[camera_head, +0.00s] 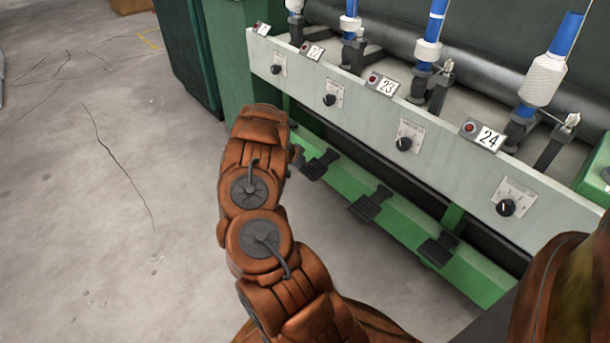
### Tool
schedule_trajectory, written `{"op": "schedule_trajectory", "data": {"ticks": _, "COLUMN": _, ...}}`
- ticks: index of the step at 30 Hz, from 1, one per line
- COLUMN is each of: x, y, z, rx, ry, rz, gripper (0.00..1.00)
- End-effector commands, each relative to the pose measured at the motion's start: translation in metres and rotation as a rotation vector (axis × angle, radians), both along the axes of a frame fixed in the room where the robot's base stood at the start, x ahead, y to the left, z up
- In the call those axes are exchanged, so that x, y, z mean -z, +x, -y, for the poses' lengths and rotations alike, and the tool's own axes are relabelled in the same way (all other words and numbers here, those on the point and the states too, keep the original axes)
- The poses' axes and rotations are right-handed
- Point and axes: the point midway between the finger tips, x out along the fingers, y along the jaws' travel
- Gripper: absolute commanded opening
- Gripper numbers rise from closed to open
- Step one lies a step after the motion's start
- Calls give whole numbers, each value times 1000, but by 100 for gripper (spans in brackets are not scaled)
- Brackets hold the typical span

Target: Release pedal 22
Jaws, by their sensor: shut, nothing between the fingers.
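A green rail runs low along the machine and carries dark foot pedals. The pedal nearest my arm (320,163) lines up roughly with the number plate that seems to read 22 (313,51). I cannot tell whether it is pressed down or up. Two more pedals, the middle one (370,203) and the near one (438,249), sit to its lower right. My orange arm reaches forward to the left of the rail. Only a small dark part of my gripper (298,156) shows past the arm, close to the left side of the nearest pedal. Its fingertips are mostly hidden; it is shut and empty.
The machine's pale front panel (350,112) carries black knobs, red lights and number plates, including 23 (387,86) and 24 (487,137). Blue and white spindles (545,78) stand above it. A dark green cabinet (187,55) stands behind. The cracked concrete floor (90,190) at left is clear.

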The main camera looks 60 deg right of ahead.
Motion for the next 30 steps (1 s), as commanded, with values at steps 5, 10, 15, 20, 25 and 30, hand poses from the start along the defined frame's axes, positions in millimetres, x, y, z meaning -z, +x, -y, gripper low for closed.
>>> {"op": "schedule_trajectory", "data": {"ticks": 5, "x": -4, "y": 2, "z": -6, "rx": 0, "ry": 2, "rz": 1, "gripper": 0}}
{"op": "schedule_trajectory", "data": {"ticks": 10, "x": -13, "y": 6, "z": -21, "rx": -1, "ry": 3, "rz": 2, "gripper": 0}}
{"op": "schedule_trajectory", "data": {"ticks": 15, "x": -18, "y": 12, "z": -38, "rx": -3, "ry": 4, "rz": 0, "gripper": 0}}
{"op": "schedule_trajectory", "data": {"ticks": 20, "x": -24, "y": 13, "z": -50, "rx": -1, "ry": 4, "rz": -2, "gripper": 0}}
{"op": "schedule_trajectory", "data": {"ticks": 25, "x": -32, "y": 18, "z": -63, "rx": -1, "ry": 2, "rz": 0, "gripper": 0}}
{"op": "schedule_trajectory", "data": {"ticks": 30, "x": -36, "y": 21, "z": -71, "rx": 0, "ry": 0, "rz": 2, "gripper": 0}}
